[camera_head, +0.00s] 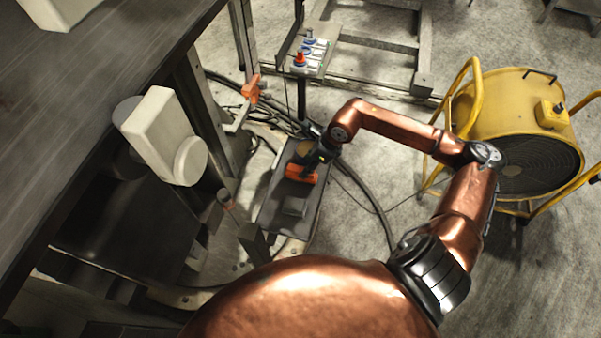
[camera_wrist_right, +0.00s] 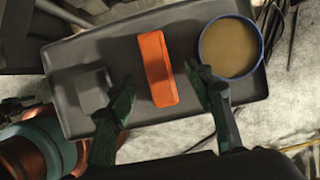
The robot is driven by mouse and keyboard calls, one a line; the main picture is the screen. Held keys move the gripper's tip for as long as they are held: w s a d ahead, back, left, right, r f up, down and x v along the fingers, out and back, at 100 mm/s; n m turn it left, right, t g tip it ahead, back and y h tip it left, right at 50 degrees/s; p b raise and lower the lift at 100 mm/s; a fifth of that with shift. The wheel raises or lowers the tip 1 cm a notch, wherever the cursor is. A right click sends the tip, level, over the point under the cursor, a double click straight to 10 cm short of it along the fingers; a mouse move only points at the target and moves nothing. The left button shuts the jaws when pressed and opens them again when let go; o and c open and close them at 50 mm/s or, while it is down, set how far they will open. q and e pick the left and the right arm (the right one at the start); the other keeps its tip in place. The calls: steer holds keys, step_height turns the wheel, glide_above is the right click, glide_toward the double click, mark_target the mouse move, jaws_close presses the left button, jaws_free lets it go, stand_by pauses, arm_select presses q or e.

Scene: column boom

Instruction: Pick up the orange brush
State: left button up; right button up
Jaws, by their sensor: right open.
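The orange brush (camera_wrist_right: 157,68) lies on a dark grey tray (camera_wrist_right: 75,115); only its plain orange block shows from above in the right wrist view. In the head view, the brush (camera_head: 300,173) is partly hidden by my right arm's end, on the tray (camera_head: 272,216). My right gripper (camera_wrist_right: 163,90) is open above the tray, with one dark finger to each side of the brush's lower end in the wrist view. Nothing is held; I cannot tell how high the fingertips are. My left gripper is not in view.
A round blue-rimmed container (camera_wrist_right: 231,48) stands right of the brush, close to the right finger. A grey block (camera_wrist_right: 88,90) sits left of it. A yellow fan (camera_head: 515,120) stands at the right; a dark bench (camera_head: 80,75) is at the left.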

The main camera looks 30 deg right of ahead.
mark_target(302, 169)
steer(key=x, duration=0.6)
steer(key=shift+s+a+b, duration=0.1)
steer(key=shift+s+b, duration=0.05)
steer(key=shift+b, duration=0.2)
steer(key=shift+r, duration=0.1)
steer(key=shift+c, duration=0.5)
jaws_close()
steer(key=shift+r, duration=0.6)
step_height(302, 169, up, 3)
steer(key=shift+s+f+p, duration=0.1)
steer(key=shift+f+p, duration=0.1)
steer(key=shift+p, duration=0.1)
steer(key=s+a+r+p, duration=0.1)
steer(key=s+a+r, duration=0.7)
steer(key=s, duration=0.3)
steer(key=shift+s+r, duration=0.25)
steer(key=shift+r, duration=0.35)
